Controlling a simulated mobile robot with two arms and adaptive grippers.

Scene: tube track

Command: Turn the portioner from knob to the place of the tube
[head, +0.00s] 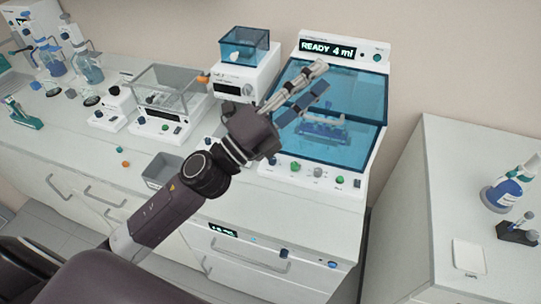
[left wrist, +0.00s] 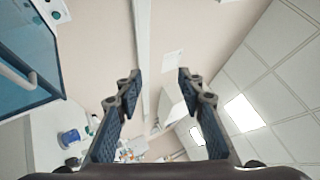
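The machine I take for the portioner (head: 375,90) stands at the right end of the bench. Its display (head: 328,47) reads "READY 4 ml". A blue see-through cover (head: 360,98) spans its front, and a blue fixture (head: 325,131) shows behind it; I cannot make out a tube there. A row of knobs, with a grey one (head: 318,172) and green ones, lines its lower front panel. My left gripper (head: 322,77) is raised in front of the cover and hides part of it. In the left wrist view its fingers (left wrist: 160,75) are apart with nothing between them. My right gripper is out of view.
A device with a blue clear box (head: 246,46) stands left of the portioner, then a balance with a clear case (head: 170,92). A grey bin (head: 163,169) sits near the bench's front edge. A separate white counter (head: 455,190) at right holds a blue-labelled bottle (head: 500,195).

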